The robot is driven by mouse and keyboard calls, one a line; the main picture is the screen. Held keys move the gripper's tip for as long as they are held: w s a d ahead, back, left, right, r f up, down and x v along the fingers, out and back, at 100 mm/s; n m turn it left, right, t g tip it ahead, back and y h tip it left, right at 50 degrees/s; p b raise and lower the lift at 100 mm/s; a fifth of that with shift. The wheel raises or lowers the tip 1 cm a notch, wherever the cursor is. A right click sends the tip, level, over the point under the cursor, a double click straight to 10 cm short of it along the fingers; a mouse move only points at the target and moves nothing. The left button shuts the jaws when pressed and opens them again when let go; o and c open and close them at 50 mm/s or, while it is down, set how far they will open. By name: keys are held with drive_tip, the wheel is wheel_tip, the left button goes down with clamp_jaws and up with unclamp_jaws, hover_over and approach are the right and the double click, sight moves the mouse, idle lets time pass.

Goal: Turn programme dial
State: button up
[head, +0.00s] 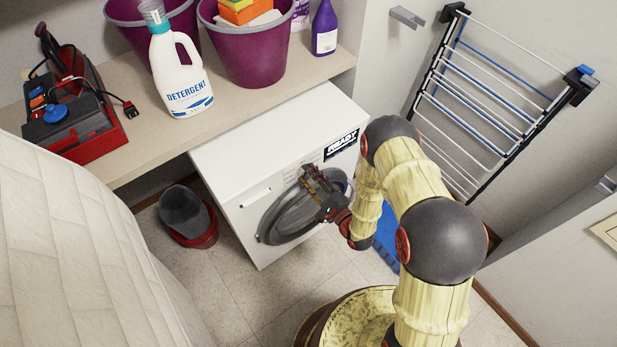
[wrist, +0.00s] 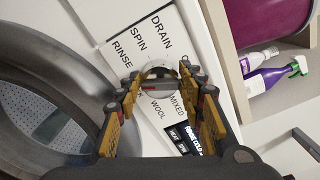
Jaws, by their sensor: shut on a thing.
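The programme dial (wrist: 160,70) is a round pale knob on the washing machine's white panel, with the words RINSE, SPIN, DRAIN, MIXED and WOOL printed around it. My gripper (wrist: 158,86) is at the dial in the wrist view, its two fingers closed on either side of the knob. The fingers and a dark bar hide part of the dial, so its pointer cannot be made out. In the head view the washing machine (head: 228,180) stands under the shelf. My gripper (head: 318,182) reaches its front panel there, and my arm hides part of the machine.
The round grey machine door (head: 285,217) lies just below and left of my gripper. A shelf (head: 130,160) above holds a detergent bottle (head: 180,75), purple buckets (head: 255,55) and a toolbox (head: 75,120). A drying rack (head: 490,95) leans at the right wall.

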drive_tip(key=n, duration=0.2)
drive_tip(key=n+b, duration=0.1)
drive_tip(key=n, duration=0.2)
drive_tip(key=shift+f+n, duration=0.25)
drive_tip(key=shift+n, duration=0.05)
drive_tip(key=n+b, duration=0.1)
drive_tip(key=n, duration=0.4)
drive_tip(key=shift+f+b, duration=0.15)
drive_tip(key=shift+b, duration=0.25)
drive_tip(key=shift+w+d+n+b, duration=0.15)
drive_tip(key=shift+n+b, duration=1.55)
drive_tip(key=shift+n, duration=3.35)
drive_tip(key=shift+d+n+b, duration=0.15)
drive_tip(key=shift+n+b, duration=1.6)
drive_tip(key=shift+n, duration=3.25)
drive_tip(key=shift+w+d+n+b, duration=0.15)
drive_tip(key=shift+n+b, duration=1.55)
drive_tip(key=shift+n, duration=3.35)
drive_tip(key=shift+s, duration=0.1)
drive_tip(key=o, duration=1.1)
drive_tip(key=shift+r, duration=0.2)
drive_tip(key=shift+o, duration=0.2)
